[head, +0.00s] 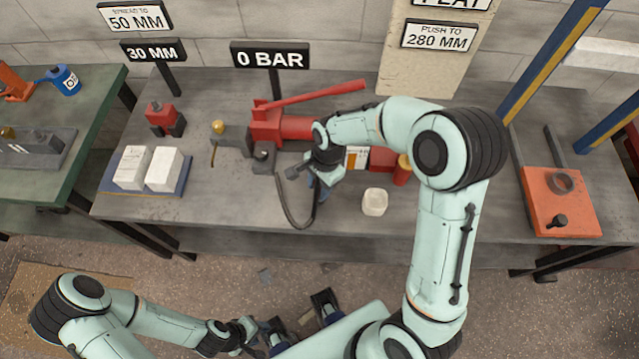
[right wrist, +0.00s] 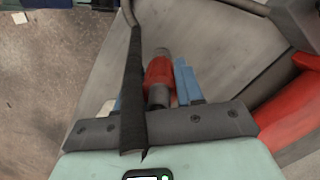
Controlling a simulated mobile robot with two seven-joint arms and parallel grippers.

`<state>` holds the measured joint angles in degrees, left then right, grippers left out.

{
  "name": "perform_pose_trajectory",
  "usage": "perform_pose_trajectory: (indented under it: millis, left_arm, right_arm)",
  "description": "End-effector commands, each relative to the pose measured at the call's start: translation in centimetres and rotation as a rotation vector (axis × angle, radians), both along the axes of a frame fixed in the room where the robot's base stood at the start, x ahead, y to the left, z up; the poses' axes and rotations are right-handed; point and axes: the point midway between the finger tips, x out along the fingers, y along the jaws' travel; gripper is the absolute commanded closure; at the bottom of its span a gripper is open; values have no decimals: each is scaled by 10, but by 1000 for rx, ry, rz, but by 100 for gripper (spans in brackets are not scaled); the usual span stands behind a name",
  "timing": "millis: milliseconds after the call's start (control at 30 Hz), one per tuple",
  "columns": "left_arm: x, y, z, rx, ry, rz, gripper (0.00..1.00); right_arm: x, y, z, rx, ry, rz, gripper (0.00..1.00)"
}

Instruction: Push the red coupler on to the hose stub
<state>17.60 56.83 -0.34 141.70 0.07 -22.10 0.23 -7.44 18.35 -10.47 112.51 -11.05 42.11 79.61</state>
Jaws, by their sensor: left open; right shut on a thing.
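The red coupler (right wrist: 158,72), with grey ends, sits between the blue fingers of my right gripper (right wrist: 160,88), which is shut on it. In the head view my right gripper (head: 319,188) is above the front of the middle bench, and its wrist hides the coupler. A dark hose (head: 287,206) loops from the grey block area down beside it. In the right wrist view the hose (right wrist: 133,80) runs close left of the coupler. I cannot make out the hose stub for certain. My left gripper (head: 301,326) is open and empty, low in front of the bench.
A red pump with a long handle (head: 320,95) lies behind my right gripper, under a "0 BAR" sign (head: 270,56). A white cup (head: 375,202) stands to its right. White blocks (head: 165,169) lie on a blue tray at left. An orange plate (head: 562,205) is at right.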

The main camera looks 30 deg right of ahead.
Motion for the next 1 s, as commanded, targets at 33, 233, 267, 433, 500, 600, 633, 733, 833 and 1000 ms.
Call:
perform_pose_trajectory:
  millis: [33, 233, 267, 433, 500, 600, 633, 733, 833, 1000]
  left_arm:
    - [-1, 0, -2, 0, 1, 0, 57]
    - [-2, 0, -5, 0, 2, 0, 57]
    - [-2, 0, -5, 0, 2, 0, 57]
    - [-3, 0, -8, 0, 3, 0, 57]
    - [-3, 0, -9, 0, 4, 0, 57]
    - [-4, 0, -11, 0, 4, 0, 57]
    - [-4, 0, -11, 0, 5, 1, 57]
    - [-5, 0, -13, 0, 6, 0, 57]
    - [-5, 0, -15, 0, 6, 0, 57]
    - [-6, 0, -17, 0, 7, 0, 57]
  right_arm:
    - [0, 0, -2, 0, 0, 0, 100]
    - [0, 0, -7, 0, -1, 0, 100]
    - [0, 0, -8, 0, -1, 0, 100]
    - [0, 0, -12, 0, -1, 0, 100]
    - [0, 0, -14, 0, -1, 0, 100]
    - [0, 0, -16, 0, -1, 0, 100]
    - [0, 0, -17, 0, -1, 0, 100]
    - [0, 0, -19, 0, -1, 0, 100]
    - [0, 0, -22, 0, -1, 0, 100]
    - [0, 0, -26, 0, -1, 0, 100]
